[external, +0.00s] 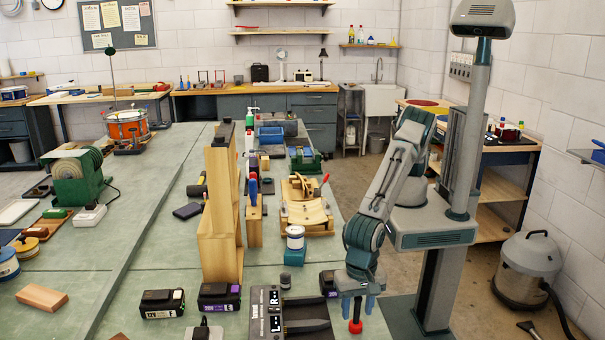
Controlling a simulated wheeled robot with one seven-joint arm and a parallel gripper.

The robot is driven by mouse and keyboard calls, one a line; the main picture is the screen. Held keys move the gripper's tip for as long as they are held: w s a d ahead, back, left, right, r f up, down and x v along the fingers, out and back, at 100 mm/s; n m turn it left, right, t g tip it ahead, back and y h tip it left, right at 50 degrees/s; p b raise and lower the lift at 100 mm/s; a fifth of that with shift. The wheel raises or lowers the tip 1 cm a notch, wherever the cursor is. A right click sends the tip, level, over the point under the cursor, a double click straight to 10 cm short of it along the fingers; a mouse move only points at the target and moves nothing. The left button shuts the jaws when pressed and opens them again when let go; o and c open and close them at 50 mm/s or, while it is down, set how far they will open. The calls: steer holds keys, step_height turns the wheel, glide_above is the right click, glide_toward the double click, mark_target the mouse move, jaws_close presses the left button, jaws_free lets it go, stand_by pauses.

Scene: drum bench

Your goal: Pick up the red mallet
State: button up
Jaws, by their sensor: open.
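My gripper (358,306) points down at the front right edge of the bench, its two blue fingers apart. A red rounded piece (355,327) with a short dark stem shows just below and between the fingers; it looks like the red mallet, but it is small and partly hidden by my gripper. I cannot tell whether the fingers touch the stem.
The green bench (150,275) is crowded near my gripper. A black charger (268,312), a battery (219,296) and a white-labelled tin (295,238) stand to its left. A tall wooden frame (220,215) rises farther left. A grey vacuum (529,270) stands on the floor at right.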

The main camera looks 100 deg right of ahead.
jaws_close()
